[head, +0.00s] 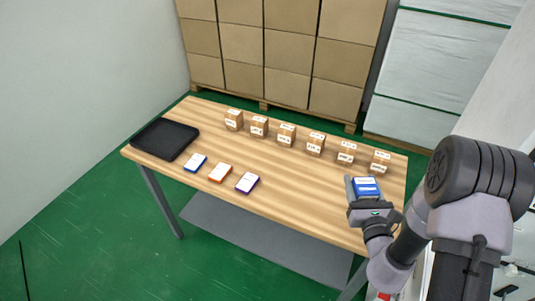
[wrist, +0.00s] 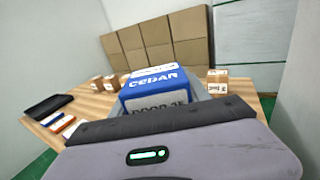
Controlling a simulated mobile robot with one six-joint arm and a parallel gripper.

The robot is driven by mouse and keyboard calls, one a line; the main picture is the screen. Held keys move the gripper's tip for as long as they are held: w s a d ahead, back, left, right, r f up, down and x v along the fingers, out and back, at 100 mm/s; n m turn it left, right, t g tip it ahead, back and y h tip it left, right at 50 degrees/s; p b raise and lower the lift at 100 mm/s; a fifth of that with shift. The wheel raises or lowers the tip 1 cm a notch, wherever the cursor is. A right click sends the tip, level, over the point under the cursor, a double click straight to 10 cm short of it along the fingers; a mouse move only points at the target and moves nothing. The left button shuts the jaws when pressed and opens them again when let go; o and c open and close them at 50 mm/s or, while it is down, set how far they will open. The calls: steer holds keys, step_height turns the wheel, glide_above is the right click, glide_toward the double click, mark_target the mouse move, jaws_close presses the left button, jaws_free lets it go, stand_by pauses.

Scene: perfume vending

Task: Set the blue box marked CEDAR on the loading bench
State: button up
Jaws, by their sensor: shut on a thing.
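The blue box (wrist: 155,82) has a white band and the word CEDAR on it in the wrist view. It also shows in the head view (head: 366,186) at the right end of the wooden table. My gripper (head: 364,190) is shut on this box. The gripper body hides the lower near part of the box in the wrist view. The wooden table (head: 290,205) lies under and beyond the gripper; whether it is the loading bench I cannot tell. I cannot tell whether the box touches the tabletop.
A black tray (head: 164,139) lies at the table's left end. Flat blue (head: 195,162), orange (head: 220,172) and purple (head: 247,182) boxes lie near the front edge. Several small brown cartons (head: 286,133) stand along the back. The front middle right of the tabletop is clear.

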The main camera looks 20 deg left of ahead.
steer(key=w+a+f+n+g+y, duration=0.1)
steer(key=w+a+n+g+y, duration=0.15)
steer(key=a+n+y, duration=0.4)
steer(key=f+m+b, duration=0.1)
steer(key=f, duration=0.2)
steer(key=a+f+h+b, duration=0.1)
steer(key=f+b, duration=0.1)
steer(key=f, duration=0.1)
steer(key=f+m+b, duration=0.1)
steer(key=f, duration=0.3)
steer(key=shift+a+m+g+h, duration=0.35)
steer(key=shift+a, duration=0.05)
steer(key=shift+f+b, duration=0.1)
steer(key=shift+b, duration=0.2)
steer(key=shift+f, duration=0.15)
steer(key=o, duration=1.5)
